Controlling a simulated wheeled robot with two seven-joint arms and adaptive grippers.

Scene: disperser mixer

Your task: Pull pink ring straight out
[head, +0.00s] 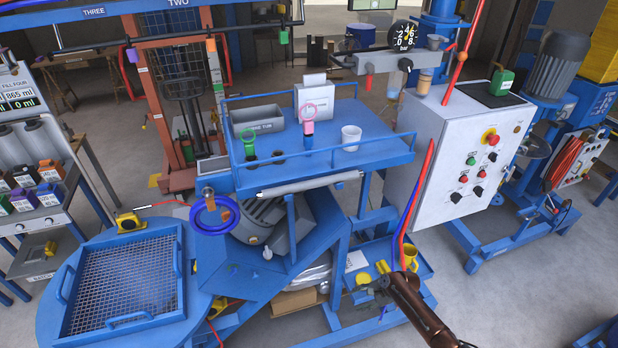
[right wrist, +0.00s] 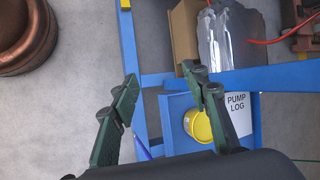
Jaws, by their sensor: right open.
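The pink ring (head: 309,110) stands upright at the blue top shelf of the mixer, with a narrow pink and blue stem below it. A green ring (head: 248,135) stands to its left in a similar way, over a dark hole. My right gripper (head: 369,292) is low in front of the machine, well below the pink ring and apart from it. In the right wrist view my right gripper (right wrist: 165,90) is open, its two dark green fingers spread with nothing between them. The pink ring is not in the right wrist view. My left gripper is not in view.
A white cup (head: 351,138), a grey bin (head: 258,124) and a white box (head: 313,100) stand on the railed shelf. A control cabinet (head: 467,150) stands to the right.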

